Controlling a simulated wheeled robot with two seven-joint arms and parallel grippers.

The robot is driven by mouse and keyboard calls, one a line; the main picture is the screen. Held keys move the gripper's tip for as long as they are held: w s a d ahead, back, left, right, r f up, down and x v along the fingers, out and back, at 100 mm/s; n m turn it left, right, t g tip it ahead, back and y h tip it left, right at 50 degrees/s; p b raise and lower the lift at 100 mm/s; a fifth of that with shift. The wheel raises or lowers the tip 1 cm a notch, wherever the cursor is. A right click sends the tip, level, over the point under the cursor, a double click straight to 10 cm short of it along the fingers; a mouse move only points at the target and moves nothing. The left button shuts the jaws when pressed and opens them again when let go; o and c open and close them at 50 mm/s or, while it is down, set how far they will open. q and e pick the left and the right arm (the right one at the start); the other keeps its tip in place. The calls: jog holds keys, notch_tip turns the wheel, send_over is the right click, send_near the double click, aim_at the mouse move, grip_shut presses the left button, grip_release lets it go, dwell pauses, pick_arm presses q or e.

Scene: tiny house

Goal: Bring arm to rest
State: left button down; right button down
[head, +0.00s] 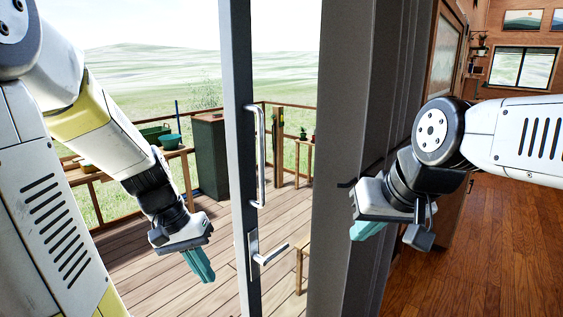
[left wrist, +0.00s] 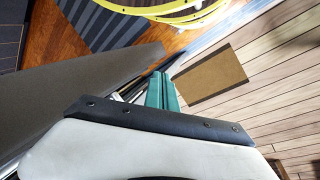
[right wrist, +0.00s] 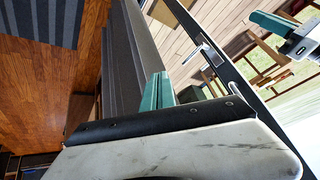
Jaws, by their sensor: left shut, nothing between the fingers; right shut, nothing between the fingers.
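My left gripper (head: 200,266) hangs in front of the open doorway, left of the grey door frame, with its teal fingers together and nothing between them. Its fingers also show in the left wrist view (left wrist: 161,92). My right gripper (head: 366,231) is in front of the wide dark grey post, its teal fingers together and empty. Its fingers also show in the right wrist view (right wrist: 157,92). Both arms are bent with the grippers angled downward. The right wrist view also shows my left gripper's fingers (right wrist: 272,22) across the doorway.
A grey door edge with a long handle (head: 262,155) and a lever (head: 272,255) stands between my grippers. The dark post (head: 345,130) is close to my right gripper. Outside is a wooden deck (head: 180,290) with a dark green cabinet (head: 211,160). Wooden floor (head: 480,240) lies right.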

pick_arm(q)
jog(key=s+d+r+t, duration=0.1)
jog(key=s+r+t, duration=0.1)
jog(key=r, duration=0.4)
jog(key=s+d+r+t+y, duration=0.1)
jog(key=s+r+t, duration=0.1)
jog(key=r+t, duration=0.2)
notch_tip(320, 180, up, 3)
jog(key=shift+r+y, duration=0.15)
jog(key=shift+y, duration=0.15)
jog(key=shift+a, duration=0.1)
